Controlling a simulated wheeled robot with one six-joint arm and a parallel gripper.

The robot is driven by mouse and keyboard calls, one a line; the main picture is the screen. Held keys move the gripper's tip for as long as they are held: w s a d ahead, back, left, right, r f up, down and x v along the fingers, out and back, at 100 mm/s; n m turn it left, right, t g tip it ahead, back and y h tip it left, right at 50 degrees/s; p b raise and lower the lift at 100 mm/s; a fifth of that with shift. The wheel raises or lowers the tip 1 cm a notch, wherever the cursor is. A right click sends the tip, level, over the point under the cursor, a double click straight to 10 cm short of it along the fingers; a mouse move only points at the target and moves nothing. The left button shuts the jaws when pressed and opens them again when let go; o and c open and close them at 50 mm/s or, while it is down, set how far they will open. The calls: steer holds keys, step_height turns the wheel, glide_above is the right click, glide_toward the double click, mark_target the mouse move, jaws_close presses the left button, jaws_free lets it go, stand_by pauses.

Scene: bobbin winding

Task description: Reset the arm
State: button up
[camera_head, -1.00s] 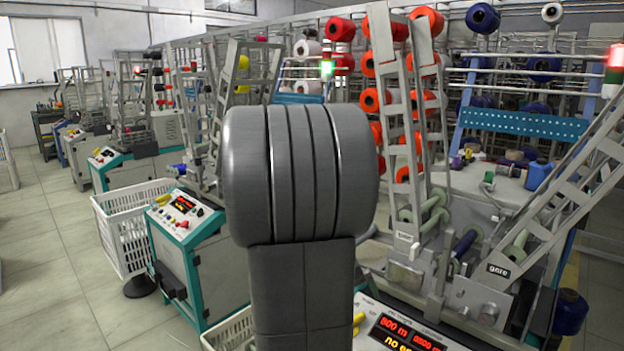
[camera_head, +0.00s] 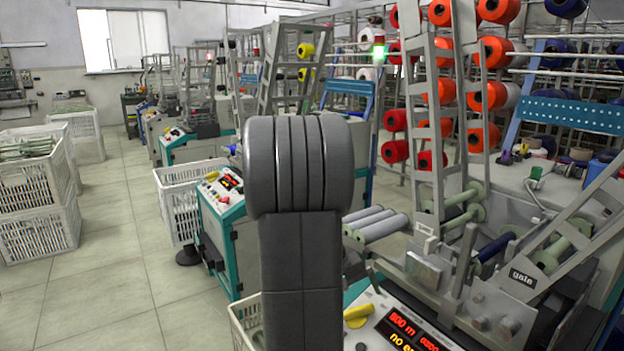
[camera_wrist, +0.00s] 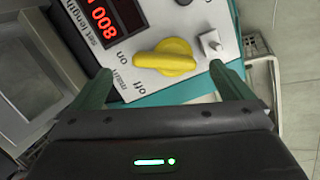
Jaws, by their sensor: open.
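My gripper (camera_wrist: 160,90) shows in the wrist view with its two green fingers spread wide and nothing between them. The gripper looks apart from the knob, though the exact gap is hard to tell. In the head view my dark grey arm stands upright in the middle and hides part of the scene; the gripper itself is not visible there. The same panel's display (camera_head: 408,330) shows at the bottom right.
A winding machine (camera_head: 470,270) with a metal frame stands close on the right. Red and orange bobbins (camera_head: 488,95) hang behind it. White crates (camera_head: 40,200) stand at the left, and another crate (camera_head: 180,200) is beside a second machine (camera_head: 222,225). The tiled floor (camera_head: 115,240) at left is open.

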mark_target(359, 309)
steer(key=shift+b+x, duration=0.75)
steer(key=shift+x, duration=0.8)
